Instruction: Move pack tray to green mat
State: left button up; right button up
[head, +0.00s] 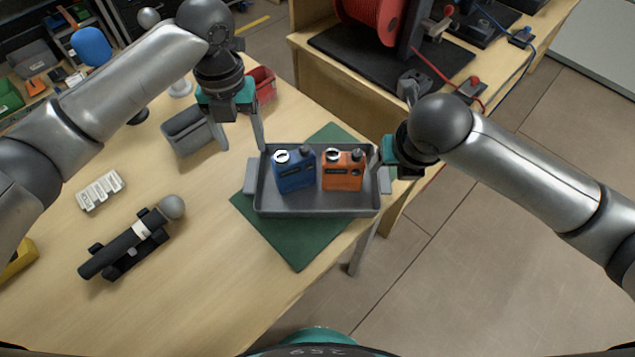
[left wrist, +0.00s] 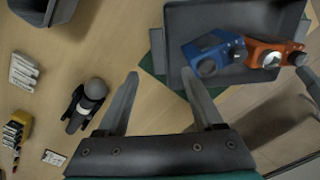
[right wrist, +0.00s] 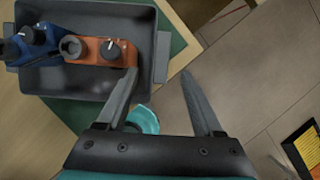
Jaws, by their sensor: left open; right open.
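The grey pack tray (head: 315,208) is over the green mat (head: 295,245), whose corners show around it; I cannot tell if it rests fully flat. It holds a blue pack (head: 294,175) and an orange pack (head: 343,172), both upright. My left gripper (head: 240,145) is open at the tray's left end; in the left wrist view the left handle (left wrist: 157,52) lies just beyond and between its fingertips. My right gripper (head: 378,165) is open at the tray's right end; in the right wrist view the right handle (right wrist: 161,57) lies beyond and between its fingertips.
A grey bin (head: 193,135) and a red bin (head: 262,86) stand behind on the wooden table. The table edge is close to the tray's right end. A red reel (head: 370,18) stands behind.

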jog(key=shift+v, duration=1.5)
